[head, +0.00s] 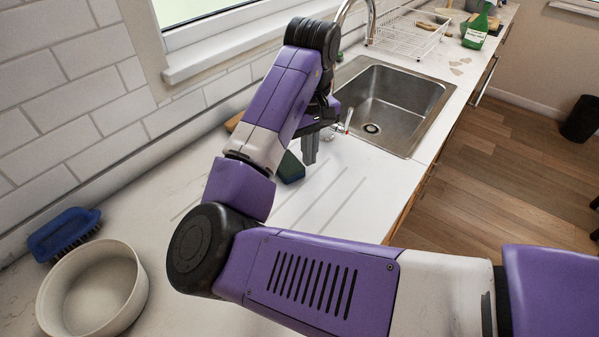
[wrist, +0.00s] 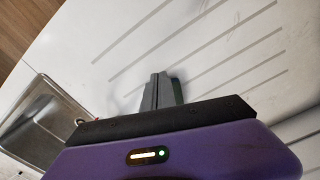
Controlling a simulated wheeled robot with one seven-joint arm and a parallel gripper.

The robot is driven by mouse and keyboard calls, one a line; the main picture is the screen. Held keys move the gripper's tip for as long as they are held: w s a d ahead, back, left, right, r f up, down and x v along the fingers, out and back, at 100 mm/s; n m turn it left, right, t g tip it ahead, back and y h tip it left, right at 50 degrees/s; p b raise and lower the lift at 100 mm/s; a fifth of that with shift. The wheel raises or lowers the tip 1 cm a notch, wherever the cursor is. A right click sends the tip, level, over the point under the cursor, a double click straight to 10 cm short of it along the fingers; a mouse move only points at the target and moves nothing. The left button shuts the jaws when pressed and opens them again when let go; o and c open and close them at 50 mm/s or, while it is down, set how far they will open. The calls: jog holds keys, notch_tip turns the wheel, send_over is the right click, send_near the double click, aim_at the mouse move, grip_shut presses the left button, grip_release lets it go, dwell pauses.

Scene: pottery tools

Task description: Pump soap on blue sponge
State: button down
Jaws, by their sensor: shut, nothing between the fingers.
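A small sponge (head: 291,168), dark green with a blue side, lies on the white counter left of the sink, partly hidden by my arm. My gripper (head: 310,160) points down just right of it and above the counter, shut and empty. In the wrist view the closed fingers (wrist: 163,92) show with a green strip (wrist: 178,91) behind them, likely the sponge; contact cannot be told.
A steel sink (head: 395,105) lies right of my gripper, with a white wire rack (head: 408,35) behind it. A small red and clear item (head: 347,122) shows at the sink's left edge. A blue brush (head: 64,236) and a beige bowl (head: 92,290) are at left.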

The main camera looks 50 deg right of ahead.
aim_at(290, 169)
notch_tip(290, 169, down, 10)
jog(key=shift+a+f+p, duration=0.1)
jog(key=shift+f+p, duration=0.05)
jog(key=shift+p, duration=0.3)
jog(key=shift+w+d+r+p, duration=0.15)
jog(key=shift+w+d, duration=0.1)
jog(key=shift+w, duration=0.4)
jog(key=shift+w+d+r+p, duration=0.1)
jog(key=shift+w+d+p, duration=0.1)
jog(key=shift+w, duration=0.4)
jog(key=shift+w+d+f, duration=0.1)
jog(key=shift+w+d, duration=0.1)
jog(key=shift+w, duration=0.45)
